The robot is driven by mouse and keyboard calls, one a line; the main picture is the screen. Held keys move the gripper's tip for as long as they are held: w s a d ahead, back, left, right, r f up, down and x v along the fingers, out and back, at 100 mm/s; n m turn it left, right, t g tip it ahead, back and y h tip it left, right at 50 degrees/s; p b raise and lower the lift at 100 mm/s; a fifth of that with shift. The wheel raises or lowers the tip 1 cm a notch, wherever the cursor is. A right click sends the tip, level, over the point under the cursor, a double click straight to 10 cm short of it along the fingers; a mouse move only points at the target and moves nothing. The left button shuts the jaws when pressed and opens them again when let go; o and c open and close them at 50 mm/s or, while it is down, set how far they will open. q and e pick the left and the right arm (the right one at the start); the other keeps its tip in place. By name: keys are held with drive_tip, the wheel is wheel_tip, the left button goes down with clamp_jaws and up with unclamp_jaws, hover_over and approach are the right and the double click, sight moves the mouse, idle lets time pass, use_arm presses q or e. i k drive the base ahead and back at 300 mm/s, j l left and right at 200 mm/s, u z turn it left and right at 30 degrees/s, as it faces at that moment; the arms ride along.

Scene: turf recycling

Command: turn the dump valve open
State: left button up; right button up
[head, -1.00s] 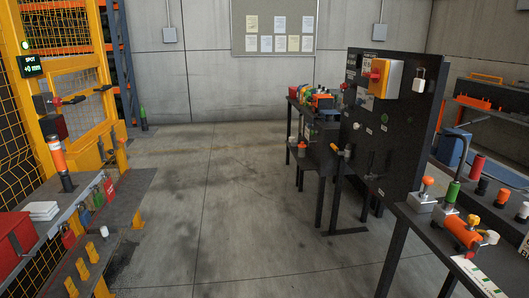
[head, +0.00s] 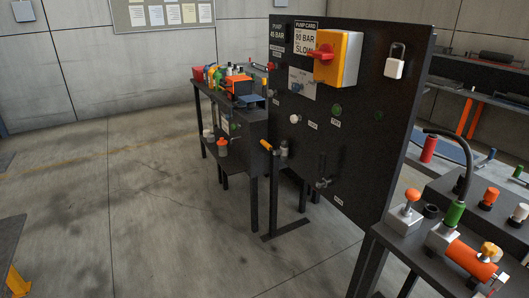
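A dark upright panel (head: 352,130) stands right of centre. A valve with a yellow-orange handle (head: 266,145) sits at its left edge, the handle pointing up and left. A smaller metal valve or fitting (head: 323,183) sits lower on the panel. The small labels beside them are too small to read, so I cannot tell which one is the dump valve or whether it is open. Neither of my grippers is in view.
A yellow box with a red rotary switch (head: 337,58) and a white padlock (head: 395,62) are on the panel. A cluttered table (head: 255,120) stands behind it. A bench (head: 395,245) with an orange cylinder (head: 470,262) is at the lower right.

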sight(276, 152)
drive_tip(key=i+j+z, duration=0.15)
drive_tip(key=i, duration=0.4)
drive_tip(key=i+j+z, duration=0.1)
drive_tip(key=i+j, duration=0.2)
drive_tip(key=i, duration=0.25)
drive_tip(key=i+j+z, duration=0.15)
drive_tip(key=i+j, duration=0.15)
drive_tip(key=i, duration=0.25)
